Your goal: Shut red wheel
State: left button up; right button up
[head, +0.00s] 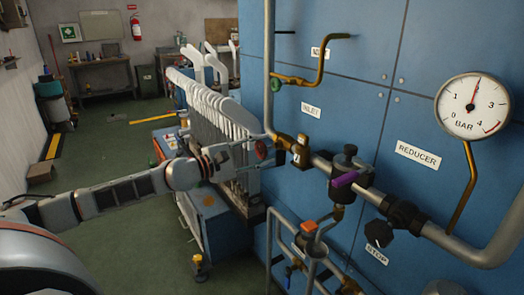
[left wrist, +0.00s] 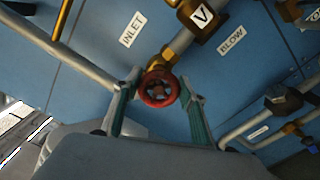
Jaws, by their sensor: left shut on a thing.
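The red wheel (head: 261,150) sits on the inlet pipework at the blue panel, left of the brass valve body marked V. In the left wrist view the red wheel (left wrist: 158,89) is face-on, a round spoked handwheel, between the two green-padded fingers. My left gripper (head: 248,153) reaches in from the left at the wheel's height. In the left wrist view my left gripper (left wrist: 160,92) has one finger on each side of the rim and is shut on it. My right gripper is not in view.
A rack of white sock-shaped boards (head: 212,112) stands close behind my left arm. The floor at left is open.

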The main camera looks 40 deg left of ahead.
pick_arm(q)
jog(key=m, duration=0.5)
jog(key=shift+f, duration=0.15)
jog(key=shift+m, duration=0.4)
jog(key=o, duration=1.1)
jog(key=shift+v, duration=3)
send_near(260, 152)
jog(key=shift+s+a, duration=0.3)
jog(key=shift+s, duration=0.25)
